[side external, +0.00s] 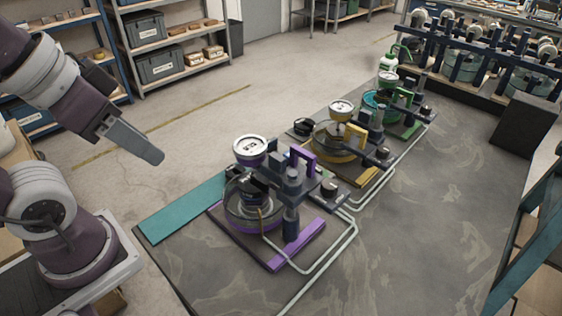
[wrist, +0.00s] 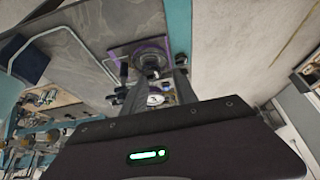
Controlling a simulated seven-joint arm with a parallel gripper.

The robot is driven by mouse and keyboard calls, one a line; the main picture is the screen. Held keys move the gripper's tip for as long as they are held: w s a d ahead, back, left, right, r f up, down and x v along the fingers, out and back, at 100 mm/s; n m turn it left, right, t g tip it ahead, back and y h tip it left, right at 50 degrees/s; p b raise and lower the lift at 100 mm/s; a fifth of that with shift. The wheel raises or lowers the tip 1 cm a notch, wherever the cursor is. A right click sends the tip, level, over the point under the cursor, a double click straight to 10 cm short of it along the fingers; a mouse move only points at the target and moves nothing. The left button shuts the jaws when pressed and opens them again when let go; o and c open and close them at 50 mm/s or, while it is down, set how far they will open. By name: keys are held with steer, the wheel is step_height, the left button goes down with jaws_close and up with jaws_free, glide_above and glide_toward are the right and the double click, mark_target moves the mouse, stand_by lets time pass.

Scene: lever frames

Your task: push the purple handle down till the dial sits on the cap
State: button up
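The purple handle (side external: 303,158) stands raised on the nearest fixture, at the side of a dark post (side external: 292,205). A round white-faced dial (side external: 250,148) sits up at the left of the handle, above a clear round bowl (side external: 240,215) on a purple-edged base. Dark parts show inside the bowl beneath the dial; I cannot tell clearly which is the cap or how wide the gap is. My gripper (side external: 152,155) hangs in the air left of the fixture, apart from the handle.
A yellow fixture (side external: 338,140) and a green one (side external: 385,100) stand behind the purple one. Pale tubes (side external: 345,235) run along their right. A teal strip (side external: 185,208) marks the table's left edge. The table (side external: 420,215) is clear at right.

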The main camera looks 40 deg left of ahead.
steer(key=shift+c, duration=0.2)
steer(key=w+d+r+m+g, duration=0.2)
steer(key=w+r+m, duration=0.25)
steer(key=w, duration=0.25)
steer(key=m+g, duration=0.4)
steer(key=m, duration=0.9)
glide_above(303, 151)
step_height(303, 151, down, 3)
steer(key=shift+s+a+r, duration=0.1)
steer(key=shift+s+r, duration=0.05)
steer(key=shift+m, duration=0.25)
step_height(303, 151, down, 6)
steer(key=shift+f, duration=0.6)
steer(key=shift+c, duration=0.2)
jaws_close()
